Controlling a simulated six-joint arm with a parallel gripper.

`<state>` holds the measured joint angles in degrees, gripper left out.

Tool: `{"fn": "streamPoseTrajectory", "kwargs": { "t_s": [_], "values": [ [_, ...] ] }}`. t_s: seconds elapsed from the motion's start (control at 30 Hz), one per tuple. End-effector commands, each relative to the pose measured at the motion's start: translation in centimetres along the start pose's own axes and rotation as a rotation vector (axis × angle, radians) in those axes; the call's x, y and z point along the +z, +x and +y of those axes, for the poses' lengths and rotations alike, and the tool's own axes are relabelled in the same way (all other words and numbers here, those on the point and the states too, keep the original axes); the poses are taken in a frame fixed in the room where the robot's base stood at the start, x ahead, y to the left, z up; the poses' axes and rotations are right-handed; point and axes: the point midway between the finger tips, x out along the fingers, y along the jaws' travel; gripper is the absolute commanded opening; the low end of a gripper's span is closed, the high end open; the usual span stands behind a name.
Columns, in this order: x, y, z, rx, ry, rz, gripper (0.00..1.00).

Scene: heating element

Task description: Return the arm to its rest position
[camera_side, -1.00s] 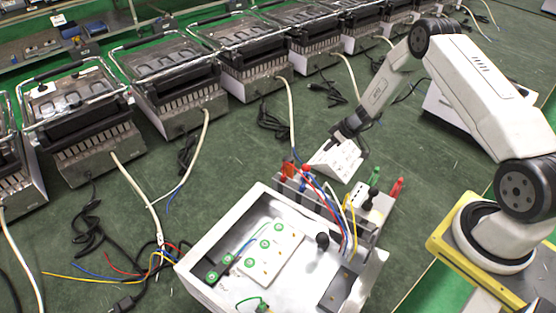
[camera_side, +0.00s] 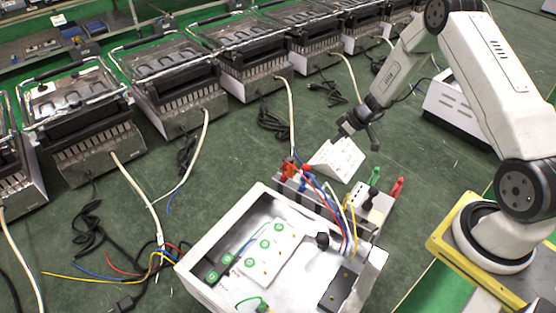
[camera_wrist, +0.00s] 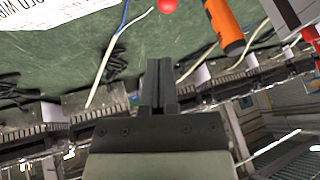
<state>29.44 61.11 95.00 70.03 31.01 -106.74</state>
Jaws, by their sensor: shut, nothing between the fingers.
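In the side view, my gripper (camera_side: 352,132) is above the green table, just over a white printed box or card (camera_side: 338,158). I cannot tell whether it touches it. In the wrist view, my gripper (camera_wrist: 158,66) has its two dark fingers together with nothing between them. My arm reaches in from the right, from its base on the yellow plate (camera_side: 446,246).
An open white metal housing (camera_side: 216,222) with wires and colored clips stands in front. A row of grill-like appliances (camera_side: 168,84) with white cables lines the back. A white box (camera_side: 456,112) stands behind my arm. Loose wires (camera_side: 110,268) lie at the left.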

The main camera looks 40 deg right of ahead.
Motion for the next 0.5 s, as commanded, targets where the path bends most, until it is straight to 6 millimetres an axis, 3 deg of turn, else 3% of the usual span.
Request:
{"fn": "streamPoseTrajectory", "kwargs": {
  "t_s": [0.17, 0.5],
  "values": [
    [-0.9, -1.6, -2.6, -0.006, 0.016, -0.048, 0.0],
    [-1.9, -6.4, -9.9, 0.024, 0.071, -0.183, 0.0]
  ]
}}
